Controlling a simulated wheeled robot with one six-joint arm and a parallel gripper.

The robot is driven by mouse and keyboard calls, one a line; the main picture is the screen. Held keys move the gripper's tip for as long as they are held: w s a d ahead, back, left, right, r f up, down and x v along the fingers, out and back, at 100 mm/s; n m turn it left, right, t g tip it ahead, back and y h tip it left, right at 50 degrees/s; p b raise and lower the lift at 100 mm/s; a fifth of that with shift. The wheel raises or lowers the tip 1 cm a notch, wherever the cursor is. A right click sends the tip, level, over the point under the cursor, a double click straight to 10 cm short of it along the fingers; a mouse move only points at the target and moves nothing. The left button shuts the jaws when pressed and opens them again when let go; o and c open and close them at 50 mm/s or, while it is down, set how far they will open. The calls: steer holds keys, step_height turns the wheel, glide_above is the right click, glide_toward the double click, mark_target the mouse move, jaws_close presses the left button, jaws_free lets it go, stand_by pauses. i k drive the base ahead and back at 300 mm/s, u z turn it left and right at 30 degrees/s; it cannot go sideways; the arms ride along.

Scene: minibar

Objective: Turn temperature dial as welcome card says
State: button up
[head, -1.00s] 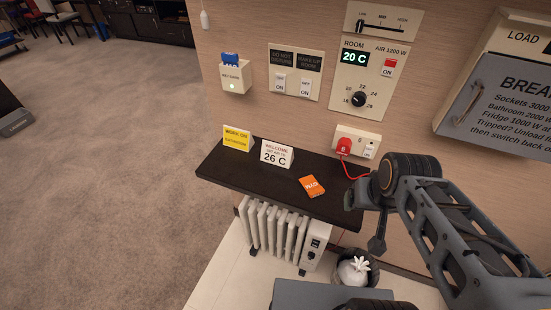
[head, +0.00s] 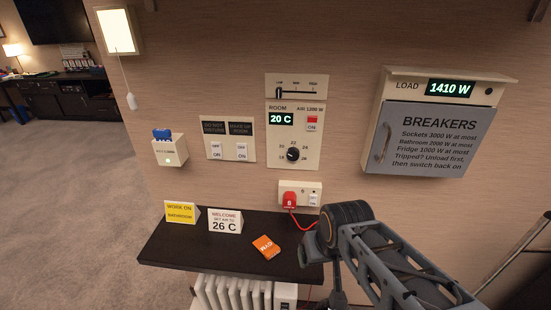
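The temperature dial (head: 293,154) is a black knob on the white room panel (head: 281,167), ringed by numbers around 20 to 24. The room display (head: 281,119) above it reads 20 C. The welcome card (head: 225,221) stands on the dark shelf and reads "WELCOME", "SET AIR TO", "26 C". My arm comes in from the lower right, in front of the shelf's right end. My gripper's fingertips cannot be made out, so its opening does not show.
The dark shelf (head: 185,254) also holds a yellow "WORK ON BATHROOM" card (head: 181,213) and an orange packet (head: 266,247). A red plug (head: 289,199) sits below the panel. The breaker box (head: 424,141) juts out at right, its load display reading 1410 W. A radiator (head: 235,293) stands below.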

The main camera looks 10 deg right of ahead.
mark_target(293, 153)
steer(key=k, duration=1.3)
steer(key=u, duration=0.8)
steer(key=i, duration=1.4)
steer(key=z, duration=0.45)
